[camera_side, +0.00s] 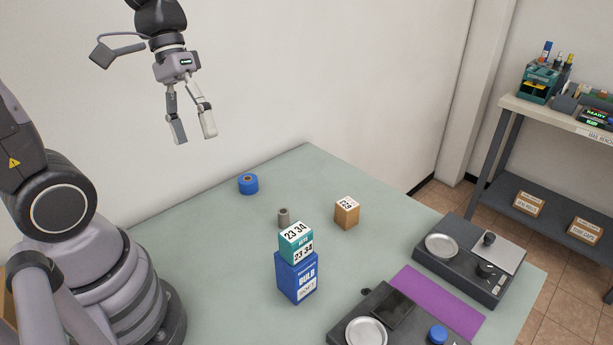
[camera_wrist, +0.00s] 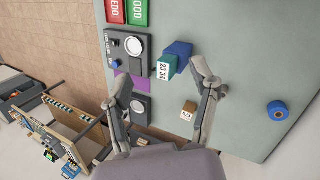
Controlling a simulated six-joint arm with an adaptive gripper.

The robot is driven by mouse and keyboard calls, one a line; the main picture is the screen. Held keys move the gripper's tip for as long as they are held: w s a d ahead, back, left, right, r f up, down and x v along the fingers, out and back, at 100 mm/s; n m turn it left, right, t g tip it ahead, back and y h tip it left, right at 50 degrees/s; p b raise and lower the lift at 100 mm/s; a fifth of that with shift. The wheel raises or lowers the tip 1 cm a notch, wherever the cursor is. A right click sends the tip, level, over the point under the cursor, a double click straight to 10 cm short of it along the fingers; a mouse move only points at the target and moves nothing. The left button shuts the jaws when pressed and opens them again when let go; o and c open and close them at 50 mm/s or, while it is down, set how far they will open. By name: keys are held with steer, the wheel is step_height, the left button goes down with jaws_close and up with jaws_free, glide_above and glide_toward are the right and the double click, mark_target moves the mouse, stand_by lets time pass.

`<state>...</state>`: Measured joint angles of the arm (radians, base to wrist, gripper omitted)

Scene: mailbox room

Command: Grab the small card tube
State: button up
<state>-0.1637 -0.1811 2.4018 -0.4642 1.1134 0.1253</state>
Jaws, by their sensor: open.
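The small card tube (camera_side: 283,217) is a short grey-brown cylinder standing upright on the pale green table, behind the stacked boxes in the side view. I cannot make it out in the wrist view, where a finger may cover it. My gripper (camera_side: 194,136) is open and empty, high above the table's far left part, well away from the tube. Its two fingers also show spread apart in the wrist view (camera_wrist: 162,74).
A teal box (camera_side: 296,243) sits on a blue box (camera_side: 296,277) close to the tube. A brown box (camera_side: 346,213) stands to its right and a blue tape roll (camera_side: 248,184) behind left. Two dark scale-like devices (camera_side: 462,268) (camera_side: 385,297) flank a purple mat (camera_side: 437,297).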

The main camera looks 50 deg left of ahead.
steer(key=w+d+f+n+g+h, duration=0.2)
steer(key=w+f+n+h, duration=0.1)
steer(key=w+h, duration=0.1)
steer(key=n+t+h, duration=0.6)
steer(key=n+t, duration=0.8)
steer(key=n, duration=0.3)
glide_above(282, 211)
steer(key=s+d, duration=0.2)
steer(key=s, duration=0.1)
step_height(282, 211, down, 19)
steer(key=a+f+n+t+y, duration=0.1)
steer(key=f+n+y, duration=0.1)
steer(key=f, duration=0.1)
steer(key=a+f+n+t+y, duration=0.1)
steer(key=f+n+t+y, duration=0.1)
steer(key=f, duration=0.2)
steer(key=s+a+f+n+t+y, duration=0.1)
steer(key=a+f+n+y, duration=0.1)
steer(key=f, duration=0.1)
steer(key=shift+s+f+n+t, duration=0.1)
steer(key=shift+f+n+t, duration=0.2)
steer(key=shift+f+n, duration=0.1)
steer(key=shift+f+y, duration=0.25)
steer(key=shift+y, duration=0.05)
steer(key=shift+x, duration=2.4)
steer(key=shift+a, duration=0.1)
steer(key=c, duration=0.9)
